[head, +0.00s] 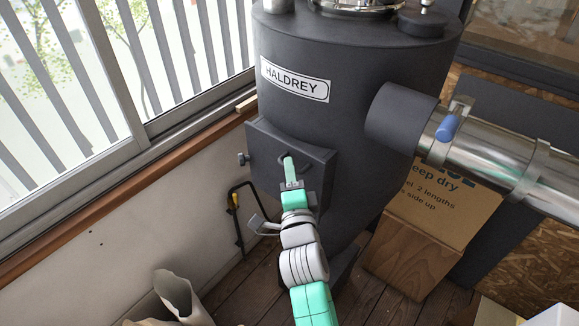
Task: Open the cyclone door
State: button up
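The cyclone (372,65) is a large dark grey drum with a white HALDREY label, standing right of the window. Its door (262,139) is a dark, boxy panel low on the drum's left front and looks closed. A small knob (243,159) sticks out at the door's left edge. My green and grey arm reaches up from the bottom of the picture. My gripper (289,163) is at the middle of the door, over a dark raised part that may be its handle. Whether the fingers touch or grip it is hidden by the steep view.
A shiny metal duct (485,160) leaves the cyclone to the right, above a cardboard box (440,205). Paper sacks (180,297) are at the lower left. Some wooden floor is bare.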

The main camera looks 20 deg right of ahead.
jog(key=shift+x, duration=1.15)
grip_shut()
jog(key=shift+a+b, duration=0.1)
jog(key=shift+b, duration=0.2)
